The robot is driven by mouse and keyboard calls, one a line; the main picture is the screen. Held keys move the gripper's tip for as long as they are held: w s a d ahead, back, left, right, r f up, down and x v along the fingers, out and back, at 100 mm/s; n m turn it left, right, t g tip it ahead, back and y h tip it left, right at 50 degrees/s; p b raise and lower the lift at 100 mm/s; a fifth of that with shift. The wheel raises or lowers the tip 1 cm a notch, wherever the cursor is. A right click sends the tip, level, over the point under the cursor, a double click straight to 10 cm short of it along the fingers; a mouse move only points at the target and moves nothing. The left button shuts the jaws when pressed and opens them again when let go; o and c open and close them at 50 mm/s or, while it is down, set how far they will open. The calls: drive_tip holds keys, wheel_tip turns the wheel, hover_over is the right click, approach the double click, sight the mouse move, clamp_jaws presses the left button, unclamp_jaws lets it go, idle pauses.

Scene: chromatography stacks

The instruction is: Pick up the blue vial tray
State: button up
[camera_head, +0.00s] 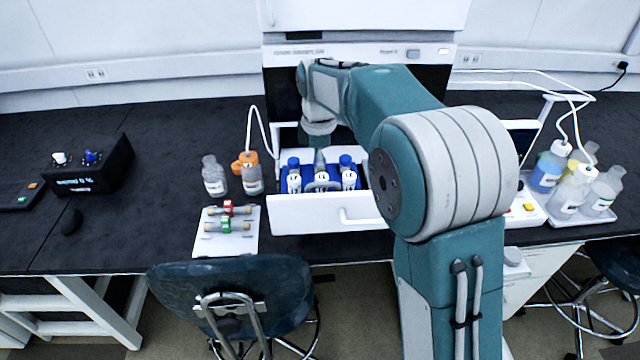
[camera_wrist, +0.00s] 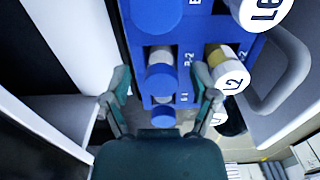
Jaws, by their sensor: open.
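The blue vial tray (camera_head: 307,172) sits in the pulled-out white drawer of the stack. It holds vials with blue caps and white numbered labels. My gripper (camera_head: 320,163) points down over the tray's middle; my arm hides part of the drawer's right side. In the wrist view the tray (camera_wrist: 190,35) runs up from the middle, with labelled vials at the right. My gripper (camera_wrist: 162,88) is open there, its fingers on either side of the tray's near part. I cannot tell whether the fingers touch it.
The white drawer (camera_head: 290,218) has raised walls and a front handle. Two bottles (camera_head: 252,175) stand left of it, near a white sample rack (camera_head: 218,243). A black box (camera_head: 92,165) is further left. More bottles stand on a tray at right. A chair (camera_head: 230,290) is in front.

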clamp_jaws()
